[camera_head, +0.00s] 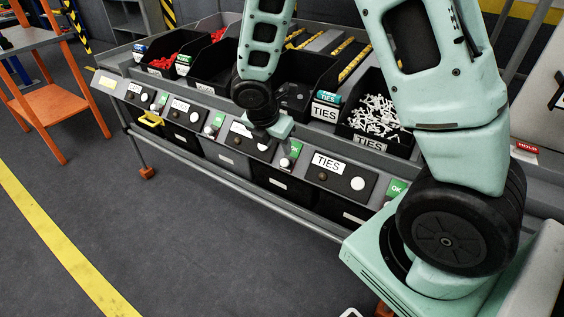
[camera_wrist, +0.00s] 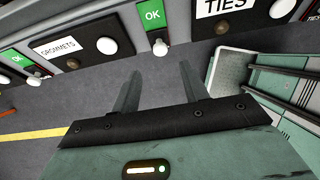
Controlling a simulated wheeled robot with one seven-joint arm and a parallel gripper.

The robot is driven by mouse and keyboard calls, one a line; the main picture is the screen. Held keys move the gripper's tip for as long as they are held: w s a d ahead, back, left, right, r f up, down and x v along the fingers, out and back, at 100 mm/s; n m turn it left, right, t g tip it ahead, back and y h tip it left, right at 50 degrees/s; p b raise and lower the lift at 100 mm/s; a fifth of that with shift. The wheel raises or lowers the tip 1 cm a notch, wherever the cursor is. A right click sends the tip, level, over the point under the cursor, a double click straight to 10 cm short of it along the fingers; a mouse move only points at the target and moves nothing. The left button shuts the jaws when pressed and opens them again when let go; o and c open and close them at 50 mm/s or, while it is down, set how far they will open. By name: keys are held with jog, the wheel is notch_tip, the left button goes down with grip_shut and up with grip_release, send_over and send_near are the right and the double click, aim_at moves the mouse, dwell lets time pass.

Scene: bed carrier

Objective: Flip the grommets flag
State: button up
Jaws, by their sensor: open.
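I cannot tell which flag belongs to the grommets. My gripper (camera_wrist: 159,82) is open and empty. Its fingers point at the right-hand flag's white knob, apart from it. In the head view my gripper (camera_head: 287,136) is by the panel row, partly hiding the panel behind it.
The ties panel (camera_head: 340,175) is to the right. Bins stand above the panels, including one of white ties (camera_head: 376,116) and one of red parts (camera_head: 168,66). A grey rail (camera_head: 240,182) runs below. Floor in front is clear; an orange-legged table (camera_head: 50,105) stands left.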

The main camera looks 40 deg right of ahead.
aim_at(284, 162)
jog(key=b+x, duration=0.2)
jog(key=x, duration=0.6)
jog(key=shift+f, duration=0.2)
